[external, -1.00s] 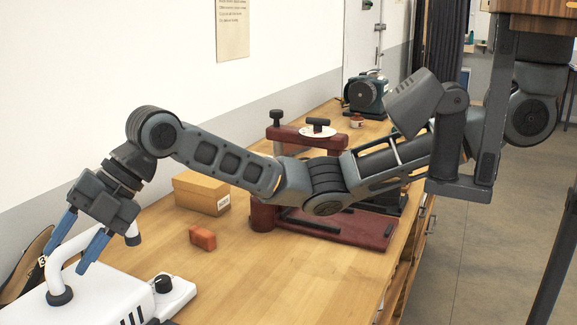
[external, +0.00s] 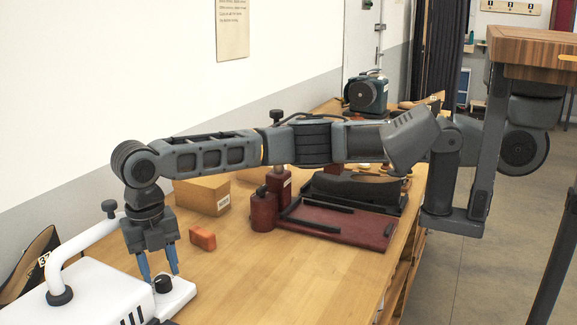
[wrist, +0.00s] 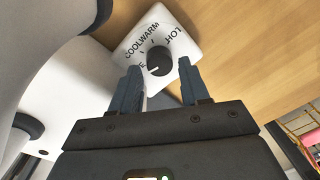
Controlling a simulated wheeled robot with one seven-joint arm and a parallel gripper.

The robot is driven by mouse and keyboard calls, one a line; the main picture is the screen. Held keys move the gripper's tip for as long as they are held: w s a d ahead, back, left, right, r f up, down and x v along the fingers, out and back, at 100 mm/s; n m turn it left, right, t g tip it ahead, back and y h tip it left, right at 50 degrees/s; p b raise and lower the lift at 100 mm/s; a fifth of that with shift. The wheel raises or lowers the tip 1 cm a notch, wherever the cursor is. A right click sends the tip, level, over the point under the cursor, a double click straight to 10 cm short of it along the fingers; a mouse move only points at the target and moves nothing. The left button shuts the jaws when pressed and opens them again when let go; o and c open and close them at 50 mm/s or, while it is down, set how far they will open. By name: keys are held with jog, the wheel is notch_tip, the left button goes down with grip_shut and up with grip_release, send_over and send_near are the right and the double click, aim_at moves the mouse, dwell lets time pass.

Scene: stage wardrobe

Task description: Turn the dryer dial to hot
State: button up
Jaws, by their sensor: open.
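The white dryer (external: 95,292) stands at the front left of the bench. Its black dial (external: 163,284) sits on a white control plate (external: 181,291). In the wrist view the dial (wrist: 160,58) has a white mark pointing down-left, toward a partly hidden label ending in E. The plate (wrist: 180,45) also reads COOL, WARM and HOT, with HOT at the right. My gripper (external: 161,276) points down over the dial, fingers open. In the wrist view its fingertips (wrist: 160,66) are on either side of the dial; I cannot tell whether they touch it.
The dryer's white arched tube (external: 85,240) rises close left of my gripper. An orange block (external: 203,238) and a cardboard box (external: 203,195) are behind it. A dark red press (external: 340,226) stands further along. Bare bench lies right of the dial.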

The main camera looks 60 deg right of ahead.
jog(key=shift+f, duration=1.15)
jog(key=c, duration=0.8)
jog(key=shift+o, duration=0.2)
